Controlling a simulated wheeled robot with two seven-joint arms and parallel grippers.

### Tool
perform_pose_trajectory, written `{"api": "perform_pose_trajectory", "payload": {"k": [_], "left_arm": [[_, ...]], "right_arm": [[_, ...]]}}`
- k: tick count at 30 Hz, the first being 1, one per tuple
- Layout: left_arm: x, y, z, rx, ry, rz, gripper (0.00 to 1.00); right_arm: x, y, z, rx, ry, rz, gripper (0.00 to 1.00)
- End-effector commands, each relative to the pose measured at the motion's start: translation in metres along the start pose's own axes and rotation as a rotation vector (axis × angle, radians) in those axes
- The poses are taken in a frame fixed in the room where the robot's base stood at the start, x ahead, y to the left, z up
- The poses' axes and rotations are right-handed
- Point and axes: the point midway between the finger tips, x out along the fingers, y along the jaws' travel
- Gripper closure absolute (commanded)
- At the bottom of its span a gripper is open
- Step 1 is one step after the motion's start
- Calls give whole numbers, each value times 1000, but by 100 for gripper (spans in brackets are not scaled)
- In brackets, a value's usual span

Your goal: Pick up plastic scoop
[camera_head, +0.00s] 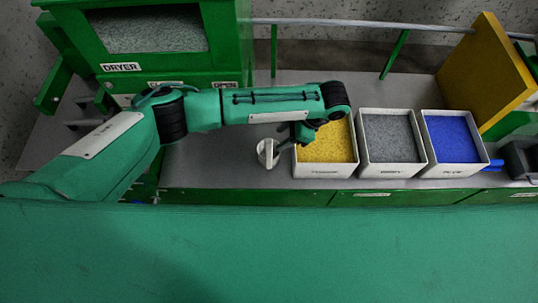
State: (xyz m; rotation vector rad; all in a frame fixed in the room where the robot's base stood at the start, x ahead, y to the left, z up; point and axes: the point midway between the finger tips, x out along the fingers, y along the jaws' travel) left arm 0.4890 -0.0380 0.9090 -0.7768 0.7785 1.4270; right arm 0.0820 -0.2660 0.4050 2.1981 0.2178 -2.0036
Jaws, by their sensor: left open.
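The plastic scoop (267,156), small and whitish, stands on the grey counter just left of the yellow-filled bin. My left arm reaches in from the left above the counter. Its gripper (288,142) points down and left, right beside the scoop's upper right side. The left gripper is open; the fingers are small and partly hidden by the wrist, and I cannot tell whether they touch the scoop. My right gripper is not in view.
White bins with yellow (325,171), grey (392,171) and blue (455,171) granules stand in a row right of the scoop. A green dryer (225,45) stands behind my arm. A yellow panel (485,70) stands at the right. The counter (215,165) left of the scoop is clear.

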Motion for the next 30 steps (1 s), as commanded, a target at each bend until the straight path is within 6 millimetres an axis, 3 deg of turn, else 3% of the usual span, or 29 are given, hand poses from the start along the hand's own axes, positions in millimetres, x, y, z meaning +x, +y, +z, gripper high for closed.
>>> {"api": "perform_pose_trajectory", "payload": {"k": [3, 14, 21, 30], "left_arm": [[25, 1, -1, 0, 1, 4, 56], [55, -1, 1, -2, 2, 3, 56], [87, -3, 3, -1, 0, 1, 56], [93, -3, 2, -1, 2, -1, 56]], "right_arm": [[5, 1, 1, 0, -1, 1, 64], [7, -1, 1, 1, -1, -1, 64], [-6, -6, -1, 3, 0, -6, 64], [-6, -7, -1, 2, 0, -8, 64]]}}
